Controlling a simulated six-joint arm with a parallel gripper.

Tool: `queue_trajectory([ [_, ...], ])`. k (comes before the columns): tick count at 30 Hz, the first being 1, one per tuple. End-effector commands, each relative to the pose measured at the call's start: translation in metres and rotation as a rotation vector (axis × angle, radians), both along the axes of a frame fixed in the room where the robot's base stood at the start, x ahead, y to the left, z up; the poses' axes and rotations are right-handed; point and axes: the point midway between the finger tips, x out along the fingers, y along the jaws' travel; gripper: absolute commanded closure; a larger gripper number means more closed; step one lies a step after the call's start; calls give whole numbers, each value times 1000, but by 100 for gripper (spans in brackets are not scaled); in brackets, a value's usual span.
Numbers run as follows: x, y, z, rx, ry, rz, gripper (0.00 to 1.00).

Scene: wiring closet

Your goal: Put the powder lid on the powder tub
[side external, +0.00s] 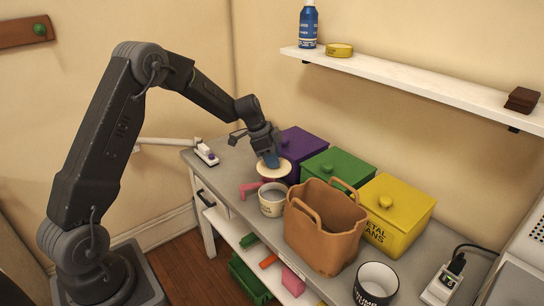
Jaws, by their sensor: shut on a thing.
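My gripper (270,158) is shut on the powder lid, a round cream disc (274,170), and holds it in the air above the worktop. Blue shows between the fingers, and I cannot tell whether it is the lid's handle or part of the gripper. A small pale tub (271,207), which looks like the powder tub, stands upright and open on the worktop. Its label is too small to read. The lid is above and a little behind the tub's rim in the side external view, apart from it.
A brown basket (325,240) stands close right of the tub. Purple (301,146), green (338,165) and yellow (397,214) lidded boxes line the back. A pink object (250,189) lies left of the tub. A white-and-black tub (375,287) stands at front right.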

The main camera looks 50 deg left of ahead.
Motion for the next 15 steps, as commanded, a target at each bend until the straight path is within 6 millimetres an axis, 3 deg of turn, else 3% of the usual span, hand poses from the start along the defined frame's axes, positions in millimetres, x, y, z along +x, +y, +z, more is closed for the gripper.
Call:
queue_trajectory([
  [15, -1, 0, -55, -2, 3, 2, 99],
])
